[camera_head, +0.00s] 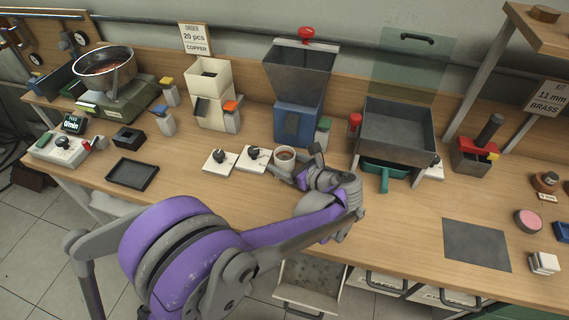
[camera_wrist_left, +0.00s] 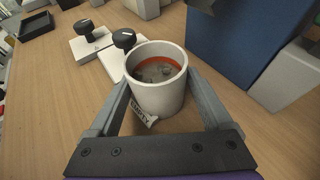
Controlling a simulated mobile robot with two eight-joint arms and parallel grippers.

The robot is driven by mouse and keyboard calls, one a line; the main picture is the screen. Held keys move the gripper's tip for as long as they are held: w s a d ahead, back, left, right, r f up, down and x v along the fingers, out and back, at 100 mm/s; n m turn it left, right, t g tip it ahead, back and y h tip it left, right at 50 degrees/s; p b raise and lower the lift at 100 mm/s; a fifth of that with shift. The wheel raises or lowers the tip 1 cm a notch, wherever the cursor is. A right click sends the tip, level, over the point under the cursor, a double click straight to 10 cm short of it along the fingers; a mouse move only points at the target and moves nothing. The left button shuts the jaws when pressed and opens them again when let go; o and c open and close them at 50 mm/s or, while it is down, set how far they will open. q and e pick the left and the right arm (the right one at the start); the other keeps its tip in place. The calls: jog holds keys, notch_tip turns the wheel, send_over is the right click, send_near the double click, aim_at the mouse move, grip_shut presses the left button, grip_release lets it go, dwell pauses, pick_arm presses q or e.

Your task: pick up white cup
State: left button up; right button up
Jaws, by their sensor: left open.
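The white cup (camera_head: 285,157) stands upright on the wooden bench, in front of the blue-based hopper machine. In the left wrist view the white cup (camera_wrist_left: 158,82) is large, with an orange-red band inside its rim and greyish contents. A small printed tag (camera_wrist_left: 143,115) shows at its foot. My left gripper (camera_head: 296,168) is open at the cup. In the left wrist view its two fingers (camera_wrist_left: 160,100) reach along the left and right sides of the cup. Whether they touch it I cannot tell. My right gripper does not show.
Two white plates with black knobs (camera_head: 219,161) (camera_head: 254,158) sit just left of the cup. The blue hopper base (camera_head: 293,122) stands close behind it. A grey hopper tray (camera_head: 398,128) stands to the right. A black tray (camera_head: 132,174) lies left.

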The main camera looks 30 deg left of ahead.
aim_at(283, 149)
pick_arm(q)
jog(key=c, duration=1.2)
jog(key=shift+s+r, duration=0.1)
jog(key=shift+s+d+r, duration=0.1)
jog(key=shift+s+r, duration=0.25)
jog(key=shift+r, duration=0.05)
jog(key=r, duration=0.4)
jog(key=s+r+p, duration=0.1)
jog(key=r, duration=0.1)
jog(key=shift+d+r, duration=0.1)
jog(key=shift+d, duration=0.05)
jog(key=s+d, duration=0.1)
jog(key=s, duration=0.4)
jog(key=s+d, duration=0.1)
jog(key=s, duration=0.5)
jog(key=s+d, duration=0.2)
jog(key=s, duration=0.3)
jog(key=shift+s+p, duration=0.3)
jog(key=shift+s, duration=0.05)
notch_tip(283, 149, up, 8)
jog(key=p, duration=0.7)
jog(key=shift+r, duration=0.15)
